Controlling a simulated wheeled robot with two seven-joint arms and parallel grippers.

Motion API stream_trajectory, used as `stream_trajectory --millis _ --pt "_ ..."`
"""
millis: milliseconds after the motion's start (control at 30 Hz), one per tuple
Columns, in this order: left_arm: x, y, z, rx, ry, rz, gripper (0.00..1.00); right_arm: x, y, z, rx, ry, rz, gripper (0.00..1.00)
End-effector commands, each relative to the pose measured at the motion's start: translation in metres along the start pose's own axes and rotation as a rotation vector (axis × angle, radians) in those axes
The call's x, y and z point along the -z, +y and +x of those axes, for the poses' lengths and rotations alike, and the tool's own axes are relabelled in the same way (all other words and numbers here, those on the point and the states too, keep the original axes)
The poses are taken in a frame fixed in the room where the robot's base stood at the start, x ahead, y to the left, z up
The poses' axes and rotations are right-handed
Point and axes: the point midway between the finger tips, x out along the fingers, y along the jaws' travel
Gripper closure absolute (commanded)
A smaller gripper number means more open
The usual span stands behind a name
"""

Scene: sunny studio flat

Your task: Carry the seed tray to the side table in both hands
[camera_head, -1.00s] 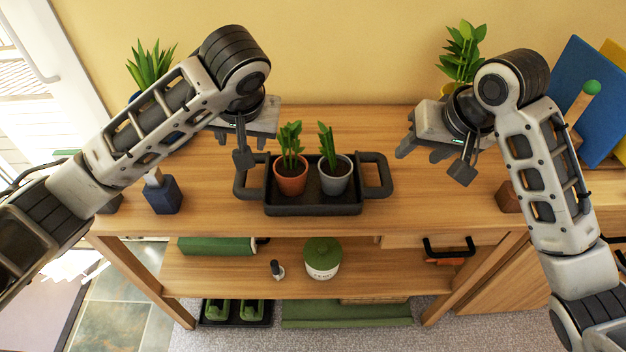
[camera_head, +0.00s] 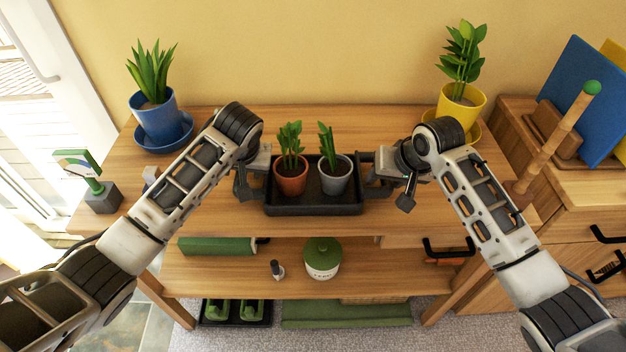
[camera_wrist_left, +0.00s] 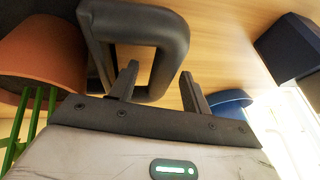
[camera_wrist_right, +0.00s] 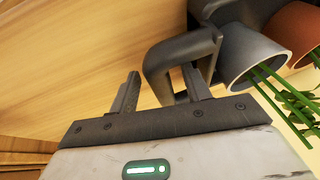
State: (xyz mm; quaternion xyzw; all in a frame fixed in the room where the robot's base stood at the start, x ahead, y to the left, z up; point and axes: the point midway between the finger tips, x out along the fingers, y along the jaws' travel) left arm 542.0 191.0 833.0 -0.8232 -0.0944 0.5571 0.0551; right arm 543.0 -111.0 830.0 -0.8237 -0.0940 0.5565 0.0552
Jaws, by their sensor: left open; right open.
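The black seed tray (camera_head: 312,207) lies on the upper shelf of the wooden bench and holds a terracotta pot (camera_head: 291,178) and a grey pot (camera_head: 335,180) with green seedlings. My left gripper (camera_head: 246,190) is open at the tray's left handle; the left wrist view shows that handle (camera_wrist_left: 172,40) with its outer bar between the open fingers (camera_wrist_left: 158,82). My right gripper (camera_head: 388,192) is open at the right handle; in the right wrist view the handle (camera_wrist_right: 160,72) reaches between the open fingers (camera_wrist_right: 161,90). The arms hide most of both handles in the head view.
A blue potted plant (camera_head: 158,110) stands back left and a yellow potted plant (camera_head: 459,100) back right. A wooden cabinet (camera_head: 580,190) adjoins on the right. A green-lidded jar (camera_head: 322,260) is on the lower shelf. The bench front before the tray is clear.

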Motion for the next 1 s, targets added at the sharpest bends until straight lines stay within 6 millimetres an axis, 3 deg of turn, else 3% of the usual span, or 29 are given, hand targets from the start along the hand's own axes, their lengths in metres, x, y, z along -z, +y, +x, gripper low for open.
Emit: stream_trajectory --millis 367,400,567,1000 --pt "0.0004 -0.0001 0.0062 0.0 0.001 -0.001 0.52 0.0002 0.0 0.0062 0.0 0.001 -0.001 0.52" --pt "0.0004 -0.0002 0.0061 0.0 0.001 -0.001 0.55 0.0002 0.0 0.0062 0.0 0.001 -0.001 0.55" --pt "0.0004 -0.0002 0.006 0.0 0.001 -0.001 0.99 0.0001 0.0 0.0061 0.0 0.001 -0.001 1.0" --pt "0.0041 -0.0015 -0.0004 -0.001 0.005 -0.002 1.0 0.0036 -0.0015 -0.0003 0.001 0.004 -0.001 1.0"
